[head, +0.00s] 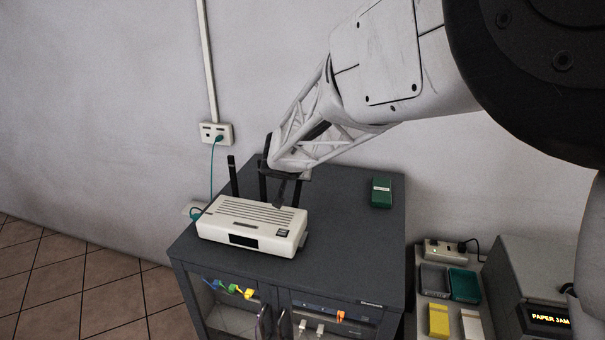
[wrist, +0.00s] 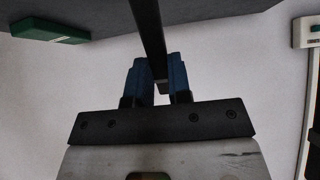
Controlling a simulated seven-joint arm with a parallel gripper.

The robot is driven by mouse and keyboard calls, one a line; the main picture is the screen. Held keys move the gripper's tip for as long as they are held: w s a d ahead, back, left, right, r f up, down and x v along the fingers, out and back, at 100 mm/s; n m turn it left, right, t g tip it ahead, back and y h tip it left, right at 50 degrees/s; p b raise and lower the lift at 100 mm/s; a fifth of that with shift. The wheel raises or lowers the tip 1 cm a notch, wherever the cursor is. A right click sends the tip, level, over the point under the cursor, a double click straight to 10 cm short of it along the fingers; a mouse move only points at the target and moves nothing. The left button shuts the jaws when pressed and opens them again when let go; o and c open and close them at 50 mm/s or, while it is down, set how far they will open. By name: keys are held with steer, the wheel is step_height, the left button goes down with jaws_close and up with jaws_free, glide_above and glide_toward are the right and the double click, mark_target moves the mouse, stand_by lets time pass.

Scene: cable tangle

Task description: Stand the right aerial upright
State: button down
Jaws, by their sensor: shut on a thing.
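The white router (head: 250,236) sits on top of the dark cabinet. Its left aerial (head: 233,178) and middle aerial (head: 263,183) are black and stand upright at its back edge. The right aerial (head: 297,193) shows as a short dark strip at the router's back right, close to upright; its top is hidden behind my gripper (head: 281,188). In the wrist view, my gripper (wrist: 157,82) has its blue fingers shut on a dark bar, the right aerial (wrist: 147,28), which runs between them. How exactly upright it is I cannot tell.
A green box (head: 381,192) lies on the cabinet top (head: 345,225), right of the router, with clear surface between. A wall socket (head: 216,134) with a green cable is behind. Trays (head: 464,286) and a grey machine (head: 535,285) stand lower right.

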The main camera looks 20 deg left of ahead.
steer(key=shift+s+r+t, duration=0.25)
steer(key=shift+s+t, duration=0.25)
steer(key=shift+t, duration=0.05)
steer(key=shift+s+r+t, duration=0.2)
steer(key=shift+s+t, duration=0.3)
steer(key=shift+t, duration=0.05)
steer(key=shift+s, duration=0.1)
steer(key=c, duration=1)
jaws_free()
steer(key=shift+c, duration=0.2)
steer(key=shift+s+r, duration=0.1)
steer(key=v, duration=0.7)
steer(key=shift+s, duration=0.3)
